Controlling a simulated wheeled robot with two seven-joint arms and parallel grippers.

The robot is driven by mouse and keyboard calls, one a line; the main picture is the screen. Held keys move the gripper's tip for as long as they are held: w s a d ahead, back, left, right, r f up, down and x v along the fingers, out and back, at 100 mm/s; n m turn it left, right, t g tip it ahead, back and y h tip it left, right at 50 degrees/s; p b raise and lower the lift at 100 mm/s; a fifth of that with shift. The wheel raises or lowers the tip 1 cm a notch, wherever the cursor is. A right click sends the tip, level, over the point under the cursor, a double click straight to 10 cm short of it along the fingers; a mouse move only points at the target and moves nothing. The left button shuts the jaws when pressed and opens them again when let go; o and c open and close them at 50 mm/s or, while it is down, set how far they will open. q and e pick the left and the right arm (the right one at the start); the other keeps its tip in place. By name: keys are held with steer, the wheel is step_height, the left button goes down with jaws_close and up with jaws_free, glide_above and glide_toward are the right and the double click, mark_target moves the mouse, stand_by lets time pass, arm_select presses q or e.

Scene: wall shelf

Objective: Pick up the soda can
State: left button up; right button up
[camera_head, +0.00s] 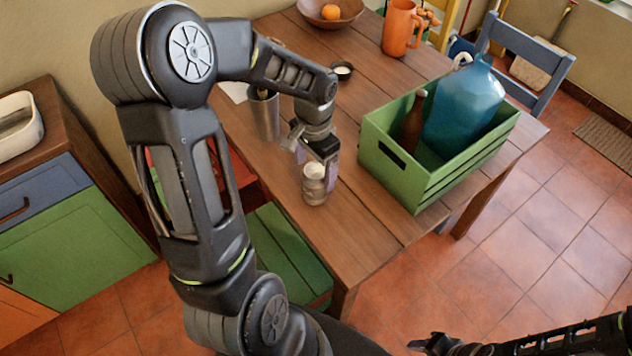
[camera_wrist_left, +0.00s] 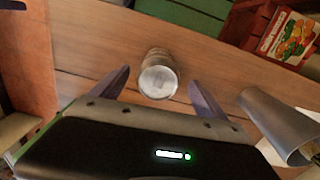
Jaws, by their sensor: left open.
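The small soda can (camera_head: 314,190) stands upright on the wooden table near its front left edge. It looks brownish-grey with a pale top. My left gripper (camera_head: 317,170) is open above it, with the fingers pointing down toward the can. In the left wrist view the can (camera_wrist_left: 158,75) shows between the two spread fingers of the left gripper (camera_wrist_left: 158,92), with a gap on each side. Its label is too blurred to read. Part of my right arm with its dark gripper end (camera_head: 432,343) shows at the bottom right, well away from the table; its jaws are unclear.
A green crate (camera_head: 395,180) with a blue jug (camera_head: 465,110) and a brown bottle (camera_head: 413,125) stands right of the can. A grey metal cup (camera_head: 264,118) stands behind it, left. An orange mug (camera_head: 398,30) and wooden bowl (camera_head: 340,12) are farther back.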

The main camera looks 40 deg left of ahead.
arm_select(q)
steer(key=shift+f, duration=0.35)
steer(key=shift+d+f+p, duration=0.1)
steer(key=shift+f+p, duration=0.45)
steer(key=shift+f, duration=2.05)
steer(key=c, duration=1.4)
step_height(320, 180, up, 10)
steer(key=shift+r+b, duration=0.1)
steer(key=shift+b, duration=0.4)
